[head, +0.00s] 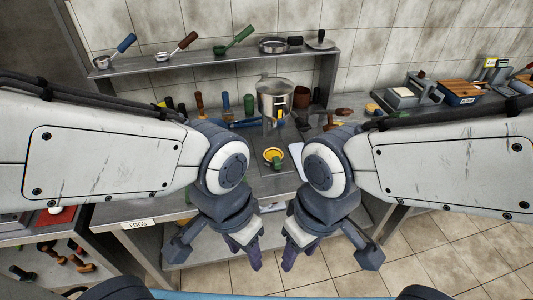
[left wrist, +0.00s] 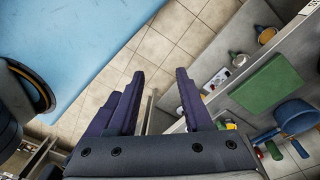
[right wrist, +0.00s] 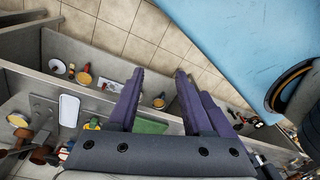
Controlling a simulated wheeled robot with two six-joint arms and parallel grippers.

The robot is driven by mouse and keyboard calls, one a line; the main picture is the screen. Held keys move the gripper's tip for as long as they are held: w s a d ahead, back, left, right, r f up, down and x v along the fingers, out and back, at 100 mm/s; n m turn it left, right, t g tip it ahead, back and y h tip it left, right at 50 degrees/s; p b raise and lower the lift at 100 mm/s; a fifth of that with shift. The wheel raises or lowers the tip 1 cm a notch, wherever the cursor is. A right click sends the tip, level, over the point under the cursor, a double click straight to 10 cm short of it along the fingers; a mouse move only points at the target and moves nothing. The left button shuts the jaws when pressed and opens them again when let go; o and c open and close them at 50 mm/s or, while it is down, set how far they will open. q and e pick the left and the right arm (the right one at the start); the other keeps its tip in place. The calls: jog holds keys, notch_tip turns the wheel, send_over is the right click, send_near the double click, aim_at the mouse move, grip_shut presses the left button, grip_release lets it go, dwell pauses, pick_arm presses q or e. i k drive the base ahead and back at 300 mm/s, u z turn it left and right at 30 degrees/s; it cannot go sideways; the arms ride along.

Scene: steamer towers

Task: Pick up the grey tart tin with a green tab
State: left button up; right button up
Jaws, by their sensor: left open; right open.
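A small round tin with a yellow middle and a green part (head: 273,157) sits on the grey counter in the head view, between my two arms. I cannot tell for sure whether it is the grey tart tin with a green tab. My left gripper (head: 247,256) and my right gripper (head: 294,255) hang below and in front of the counter edge, apart from it. Both are open and empty. The open fingers also show in the left wrist view (left wrist: 160,75) and the right wrist view (right wrist: 159,74). Round yellow-topped items (right wrist: 84,78) lie on a lower shelf.
A large steel pot (head: 275,98) stands behind the tin. A wall shelf (head: 215,59) holds ladles and pans. Scales and a wooden-topped box (head: 460,92) stand at the right. A red mat (head: 50,219) lies at the left. Tiled floor (head: 310,274) is free below.

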aim_at(275, 158)
jog(key=i, duration=0.35)
jog(key=u, duration=0.85)
jog(key=k, duration=0.9)
jog(key=z, duration=1.4)
jog(key=i, duration=1)
